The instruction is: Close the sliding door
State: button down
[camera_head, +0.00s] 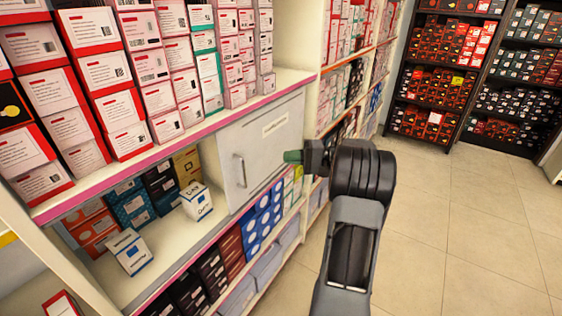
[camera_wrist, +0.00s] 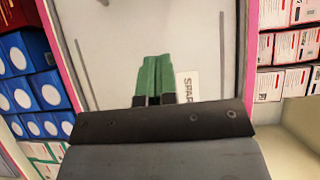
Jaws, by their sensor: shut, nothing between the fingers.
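The sliding door (camera_head: 262,145) is a pale grey panel with a small vertical handle (camera_head: 240,170) near its left edge and a white label at upper right. It covers the right part of a shelf compartment; the left part is open. My gripper (camera_head: 290,156) is in front of the door's right part, below the label. Its green fingers are together and empty. In the wrist view the door (camera_wrist: 125,35) fills the middle, turned sideways, with the green fingertips (camera_wrist: 155,60) before it beside the label (camera_wrist: 187,87). I cannot tell whether they touch the door.
Small boxes (camera_head: 197,201) stand in the open left part of the compartment. Red and white boxes (camera_head: 110,100) fill the shelf above, and blue boxes (camera_head: 262,213) sit below. Dark shelves (camera_head: 445,75) stand at the back. The tiled floor (camera_head: 470,220) at right is clear.

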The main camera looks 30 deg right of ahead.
send_near(234, 163)
jog(key=w, duration=0.3)
jog(key=shift+s+a+p, duration=0.2)
jog(key=shift+a+p, duration=0.05)
jog(key=shift+a, duration=0.65)
jog(key=shift+s+a+p, duration=0.2)
jog(key=shift+a, duration=0.7)
